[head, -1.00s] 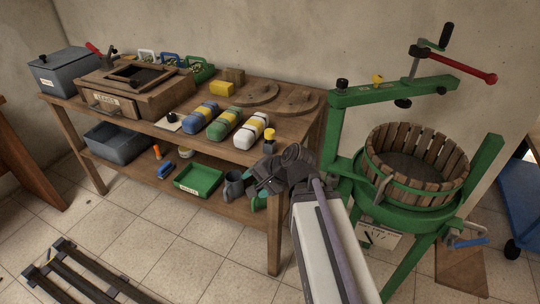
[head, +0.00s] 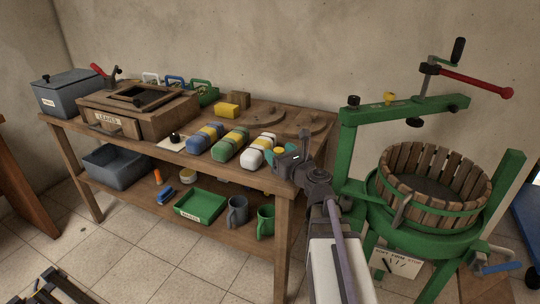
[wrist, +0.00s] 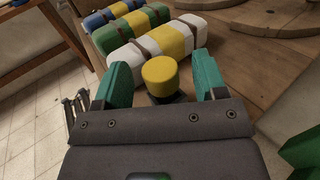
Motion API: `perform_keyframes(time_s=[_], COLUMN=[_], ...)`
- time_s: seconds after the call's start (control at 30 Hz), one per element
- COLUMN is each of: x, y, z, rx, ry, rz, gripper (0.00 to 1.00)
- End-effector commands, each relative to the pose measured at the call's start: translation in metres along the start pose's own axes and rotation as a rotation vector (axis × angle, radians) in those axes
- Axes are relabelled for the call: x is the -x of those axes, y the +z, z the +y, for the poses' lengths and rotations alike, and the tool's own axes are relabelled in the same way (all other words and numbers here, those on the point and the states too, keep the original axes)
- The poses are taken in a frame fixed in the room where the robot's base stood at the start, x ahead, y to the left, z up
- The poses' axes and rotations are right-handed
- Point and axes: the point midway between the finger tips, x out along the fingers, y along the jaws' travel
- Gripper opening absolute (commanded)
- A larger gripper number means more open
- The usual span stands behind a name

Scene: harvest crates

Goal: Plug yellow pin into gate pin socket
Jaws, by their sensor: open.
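A yellow-capped piece with a dark lower body, which looks like the yellow pin (wrist: 160,72), stands on the bench near its front right corner. In the wrist view it sits between the two green fingers of my gripper (wrist: 163,80), with gaps at both sides. The fingers are apart and not closed on it. In the head view my gripper (head: 296,153) is over the bench's right end and partly covers the pin. A second yellow knob (head: 390,96) sits on the green press beam. I cannot pick out the gate pin socket for certain.
White (head: 258,149), green and blue banded bundles lie left of the pin on the bench (head: 290,173). The green press (head: 376,119) with its slatted tub (head: 435,205) stands close at right. A grey mug (head: 237,212) and a green mug (head: 265,221) stand on the lower shelf.

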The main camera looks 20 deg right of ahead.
Motion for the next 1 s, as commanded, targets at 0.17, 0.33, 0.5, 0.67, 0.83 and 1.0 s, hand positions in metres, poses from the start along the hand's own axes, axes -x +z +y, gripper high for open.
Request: perform_keyframes(time_s=[0.17,0.33,0.5,0.67,0.83,1.0], x=[-0.0057,-0.0053,-0.0052,-0.0053,-0.0052,-0.0053], y=[-0.0001,-0.0001,-0.0001,-0.0001,-0.0001,-0.0001], z=[-0.0039,-0.0036,-0.0035,-0.0035,-0.0034,-0.0035], rx=[0.001,0.001,0.001,0.001,0.001,0.001], ry=[-0.002,-0.001,-0.001,-0.001,-0.001,-0.001], rz=[0.000,0.000,0.000,0.000,0.000,0.000], gripper=[0.65,0.61,0.45,0.30,0.14,0.11])
